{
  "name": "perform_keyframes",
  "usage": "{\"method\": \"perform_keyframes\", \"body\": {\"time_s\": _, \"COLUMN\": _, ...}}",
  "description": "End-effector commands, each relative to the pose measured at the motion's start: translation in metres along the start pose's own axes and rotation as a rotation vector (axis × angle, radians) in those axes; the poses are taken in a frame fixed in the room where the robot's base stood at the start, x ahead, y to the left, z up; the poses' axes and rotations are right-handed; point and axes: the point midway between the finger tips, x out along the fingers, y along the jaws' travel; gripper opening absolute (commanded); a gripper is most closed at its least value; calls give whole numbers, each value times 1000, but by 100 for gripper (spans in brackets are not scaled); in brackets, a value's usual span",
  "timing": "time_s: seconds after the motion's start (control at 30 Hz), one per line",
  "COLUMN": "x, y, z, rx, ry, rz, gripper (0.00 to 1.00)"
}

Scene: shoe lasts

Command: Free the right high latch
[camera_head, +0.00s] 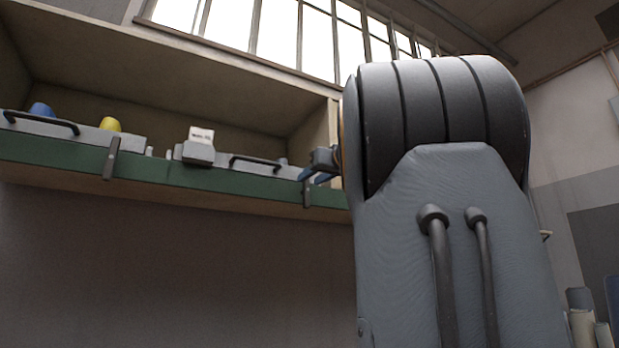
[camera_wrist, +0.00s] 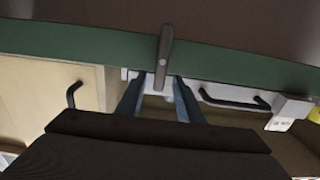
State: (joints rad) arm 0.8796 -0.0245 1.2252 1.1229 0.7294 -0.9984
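The right high latch (camera_head: 306,192) is a small grey bar standing upright across the green front edge of the high shelf (camera_head: 240,183). In the wrist view the latch (camera_wrist: 164,55) lies across the green edge, at the middle of the picture. My gripper (camera_head: 318,176) is at the shelf front, right by this latch, partly hidden behind my arm. In the wrist view my gripper (camera_wrist: 159,82) is open, with one blue finger on each side of the latch's near end. A gap shows on both sides, so I see no clear contact. A second, similar latch (camera_head: 111,158) stands further left.
A grey tray with a black handle (camera_head: 255,162) sits behind the shelf edge, beside a white labelled block (camera_head: 201,146). Another handled tray (camera_head: 40,123) stands left, with blue (camera_head: 41,109) and yellow (camera_head: 110,124) pieces. A black handle (camera_wrist: 73,94) on a pale panel is left in the wrist view.

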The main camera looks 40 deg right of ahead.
Motion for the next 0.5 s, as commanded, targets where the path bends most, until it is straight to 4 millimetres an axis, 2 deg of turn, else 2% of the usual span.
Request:
{"method": "perform_keyframes", "body": {"time_s": 0.2, "x": 17, "y": 0, "z": 0, "rx": 1, "ry": -1, "rz": 0, "gripper": 34}}
{"method": "perform_keyframes", "body": {"time_s": 0.47, "x": 19, "y": 0, "z": 0, "rx": 0, "ry": 0, "rz": 1, "gripper": 34}}
{"method": "perform_keyframes", "body": {"time_s": 0.5, "x": 19, "y": 0, "z": 0, "rx": 0, "ry": 0, "rz": 1, "gripper": 30}}
